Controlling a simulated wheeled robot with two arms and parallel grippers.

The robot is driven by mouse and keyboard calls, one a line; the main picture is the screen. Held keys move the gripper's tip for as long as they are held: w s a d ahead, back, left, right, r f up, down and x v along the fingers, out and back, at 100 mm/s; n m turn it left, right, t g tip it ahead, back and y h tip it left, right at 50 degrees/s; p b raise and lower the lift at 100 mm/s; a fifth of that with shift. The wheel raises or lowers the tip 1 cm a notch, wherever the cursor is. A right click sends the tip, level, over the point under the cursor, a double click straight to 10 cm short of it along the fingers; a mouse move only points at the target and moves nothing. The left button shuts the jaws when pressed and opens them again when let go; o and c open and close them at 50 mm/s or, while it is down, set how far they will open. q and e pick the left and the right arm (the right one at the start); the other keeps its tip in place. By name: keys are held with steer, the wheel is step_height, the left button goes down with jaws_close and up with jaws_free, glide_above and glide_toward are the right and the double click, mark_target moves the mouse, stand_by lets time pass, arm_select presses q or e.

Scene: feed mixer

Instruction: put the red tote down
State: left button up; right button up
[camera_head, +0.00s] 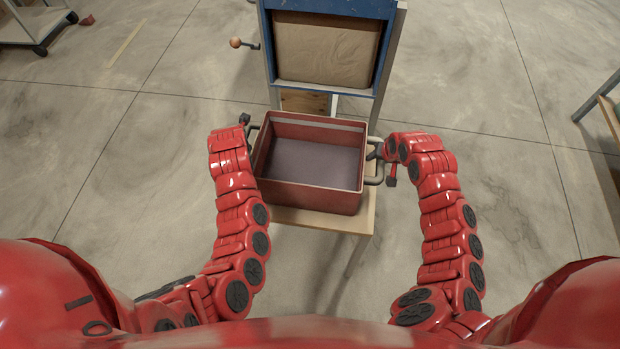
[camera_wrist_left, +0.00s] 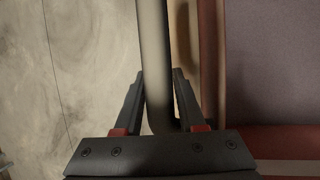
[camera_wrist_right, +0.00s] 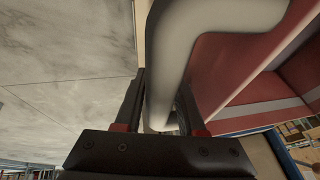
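The red tote (camera_head: 311,197) is an open box with a flat grey inside and a grey handle on each side. It is level over a small wooden table (camera_head: 318,221); I cannot tell whether its base touches the wood. My left gripper (camera_head: 249,128) is at the left handle; in the left wrist view its fingers (camera_wrist_left: 158,85) close around the grey bar (camera_wrist_left: 153,45). My right gripper (camera_head: 381,156) is at the right handle; in the right wrist view its fingers (camera_wrist_right: 160,95) sit on both sides of the bent bar (camera_wrist_right: 178,50). The tote's underside is hidden.
A blue-framed machine (camera_head: 327,53) with a tan panel stands just behind the tote. An orange-knobbed lever (camera_head: 236,42) sticks out at its left. A cart (camera_head: 38,25) is at the far left and another table (camera_head: 605,98) at the right edge. The floor on both sides is clear.

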arm_select(q)
steer(key=shift+o, duration=1.4)
steer(key=shift+r, duration=0.15)
arm_select(e)
steer(key=shift+o, duration=1.4)
steer(key=shift+r, duration=0.15)
arm_select(q)
steer(key=o, duration=0.4)
steer(key=shift+s, duration=0.1)
arm_select(e)
steer(key=shift+a, duration=0.1)
arm_select(q)
steer(key=shift+d, duration=0.1)
steer(key=shift+s+d+r, duration=0.15)
steer(key=shift+r, duration=0.3)
steer(key=v, duration=1.1)
steer(key=shift+a, duration=0.25)
